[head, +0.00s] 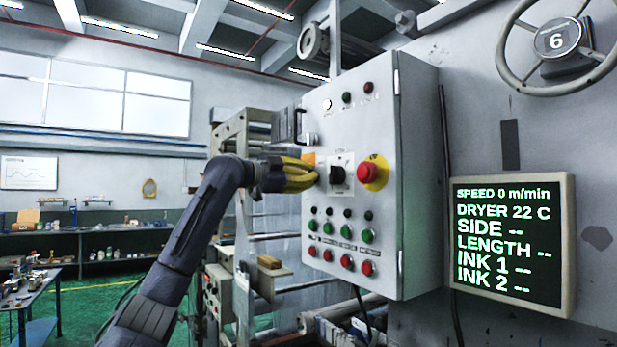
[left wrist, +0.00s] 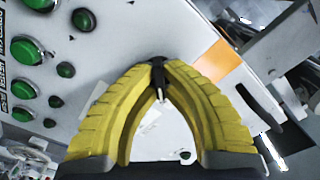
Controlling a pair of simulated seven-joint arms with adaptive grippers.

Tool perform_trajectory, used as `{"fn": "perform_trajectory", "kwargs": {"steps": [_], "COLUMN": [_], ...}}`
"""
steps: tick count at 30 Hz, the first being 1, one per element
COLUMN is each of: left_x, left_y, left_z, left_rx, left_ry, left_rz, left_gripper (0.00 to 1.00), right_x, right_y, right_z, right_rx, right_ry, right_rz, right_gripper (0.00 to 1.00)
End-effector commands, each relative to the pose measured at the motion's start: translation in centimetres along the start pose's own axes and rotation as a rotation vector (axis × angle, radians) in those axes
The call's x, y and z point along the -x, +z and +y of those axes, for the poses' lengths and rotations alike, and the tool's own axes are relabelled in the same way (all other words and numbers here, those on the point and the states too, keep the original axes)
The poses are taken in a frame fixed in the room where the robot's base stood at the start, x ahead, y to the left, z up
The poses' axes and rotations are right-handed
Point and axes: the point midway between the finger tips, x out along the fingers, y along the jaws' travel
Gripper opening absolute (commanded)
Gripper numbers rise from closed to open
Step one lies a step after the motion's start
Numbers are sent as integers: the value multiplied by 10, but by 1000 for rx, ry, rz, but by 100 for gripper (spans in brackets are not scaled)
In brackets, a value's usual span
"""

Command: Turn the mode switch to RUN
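The mode switch (head: 337,175) is a black knob on a white plate on the grey control cabinet's front. My left gripper (head: 318,178) points its yellow fingers at it from the left, with the tips very close to it. In the left wrist view, the fingers of my left gripper (left wrist: 160,66) arch inward and their tips come nearly together at the black knob (left wrist: 157,78), which has a small white mark. The tips cover part of the knob. I cannot tell whether they grip it or stop just short. My right gripper is not in view.
A red mushroom button (head: 367,172) on a yellow plate sits right beside the switch. Green and red buttons (head: 340,235) fill the panel below. A display (head: 510,245) reads speed 0 m/min. A handwheel (head: 558,42) is at upper right.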

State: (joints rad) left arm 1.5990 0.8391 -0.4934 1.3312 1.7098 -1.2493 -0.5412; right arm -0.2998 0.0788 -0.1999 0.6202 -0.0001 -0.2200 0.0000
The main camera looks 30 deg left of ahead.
Motion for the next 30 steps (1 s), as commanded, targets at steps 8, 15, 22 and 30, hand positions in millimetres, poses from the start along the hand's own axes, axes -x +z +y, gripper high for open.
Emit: {"fn": "perform_trajectory", "kwargs": {"steps": [8,15,22,30], "left_x": [0,0,0,5], "left_y": [0,0,0,0], "left_z": [0,0,0,0], "left_rx": [-10,-10,-9,-10], "left_ry": [0,0,0,-1], "left_rz": [1,0,0,0], "left_gripper": [0,14,31,31], "right_x": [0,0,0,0], "right_y": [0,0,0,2], "right_z": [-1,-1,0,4], "right_rx": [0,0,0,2], "right_ry": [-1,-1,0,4], "right_rz": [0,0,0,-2], "right_gripper": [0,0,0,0]}}
